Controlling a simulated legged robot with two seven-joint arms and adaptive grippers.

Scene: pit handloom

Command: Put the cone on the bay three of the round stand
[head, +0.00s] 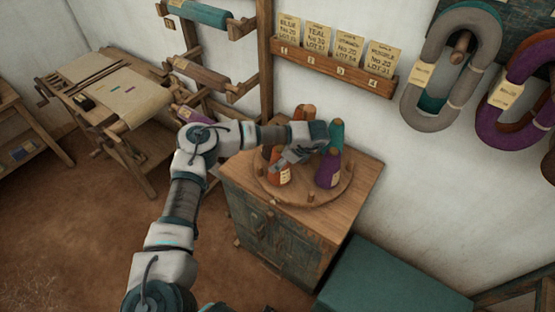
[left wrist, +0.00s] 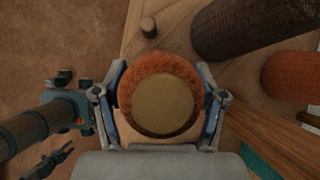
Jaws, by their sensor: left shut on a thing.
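The round stand (head: 291,196) is a wooden disc with short pegs on top of a wooden cabinet. My left gripper (head: 290,157) is over its left part, shut on an orange cone (head: 279,176) with a pale label. In the left wrist view this cone (left wrist: 160,95) sits between both fingers, its round tan end facing the camera. I cannot tell whether its base touches the stand. A purple cone (head: 328,169), a teal cone (head: 337,134) and a rust cone (head: 305,112) are on the stand. A bare peg (left wrist: 148,27) is near the held cone. Bay numbers are not readable.
The cabinet (head: 290,238) stands against the wall, with a teal box (head: 385,284) to its front right. A numbered card rack (head: 333,68) and yarn hanks (head: 452,65) are on the wall. A spool rack (head: 266,60) rises behind my left arm. Floor at left is clear.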

